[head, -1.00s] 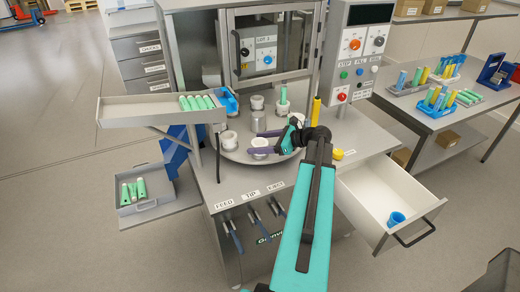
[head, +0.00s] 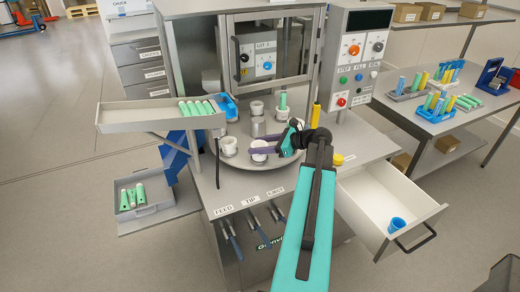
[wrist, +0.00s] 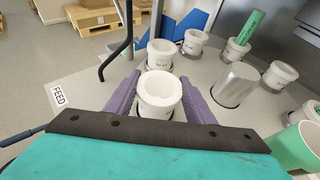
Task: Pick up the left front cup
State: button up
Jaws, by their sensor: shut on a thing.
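My gripper (wrist: 157,98) has its two purple fingers on either side of a white cup (wrist: 158,90) and is shut on it. In the head view, this cup (head: 259,149) is at the front of the round turntable (head: 275,163), partly covered by the fingers. It stands upright with its open top facing up and looks empty inside. Whether its base touches the turntable is hidden. Another white cup (head: 229,146) stands to its left in the head view; a cup also shows just beyond the held one in the wrist view (wrist: 160,53).
More white cups (wrist: 283,75) stand around the turntable; one holds a green tube (wrist: 250,27). A metal cylinder (wrist: 232,85) stands at the turntable's middle. A tray of green tubes (head: 150,122) overhangs at left. An open drawer (head: 375,200) juts out at right.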

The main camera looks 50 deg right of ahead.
notch_tip(320, 180, up, 9)
jog(key=b, duration=0.2)
jog(key=shift+f, duration=0.2)
